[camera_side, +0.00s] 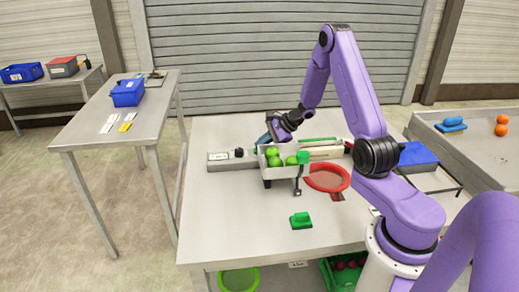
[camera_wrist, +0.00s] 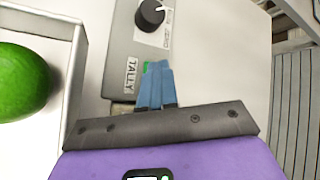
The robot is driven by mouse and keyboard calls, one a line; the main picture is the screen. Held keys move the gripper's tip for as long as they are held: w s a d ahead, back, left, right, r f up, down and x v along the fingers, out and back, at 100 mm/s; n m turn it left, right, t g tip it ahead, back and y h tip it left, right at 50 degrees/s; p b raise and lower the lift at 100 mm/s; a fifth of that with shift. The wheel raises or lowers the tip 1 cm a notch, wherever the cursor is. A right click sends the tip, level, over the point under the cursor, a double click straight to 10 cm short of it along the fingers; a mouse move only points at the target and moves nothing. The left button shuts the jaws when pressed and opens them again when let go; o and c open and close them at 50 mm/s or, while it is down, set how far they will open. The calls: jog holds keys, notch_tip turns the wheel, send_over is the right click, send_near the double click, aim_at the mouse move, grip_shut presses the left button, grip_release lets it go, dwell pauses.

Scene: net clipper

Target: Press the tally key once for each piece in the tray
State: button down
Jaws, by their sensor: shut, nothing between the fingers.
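The white tray (camera_side: 278,172) stands near the middle of the table and holds several round green pieces (camera_side: 274,161). The wrist view shows its wall (camera_wrist: 73,85) and one green piece (camera_wrist: 22,82) at left. The grey tally box (camera_side: 220,161) lies behind and left of the tray; in the wrist view it carries a TALLY label (camera_wrist: 130,75) and a black knob (camera_wrist: 150,13). A green key (camera_wrist: 146,67) shows beside the label, mostly hidden by my fingers. My gripper (camera_wrist: 158,68) is shut and empty, its blue fingertips over the key; I cannot tell whether they touch it.
A red round net (camera_side: 327,178) lies right of the tray, and a green block (camera_side: 301,220) lies in front. A green cube (camera_side: 303,157) is at the tray's right corner. A blue bin (camera_side: 127,93) stands on the left table. The front left tabletop is clear.

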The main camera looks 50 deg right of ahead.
jog(key=shift+r, duration=0.85)
jog(key=shift+r, duration=2.55)
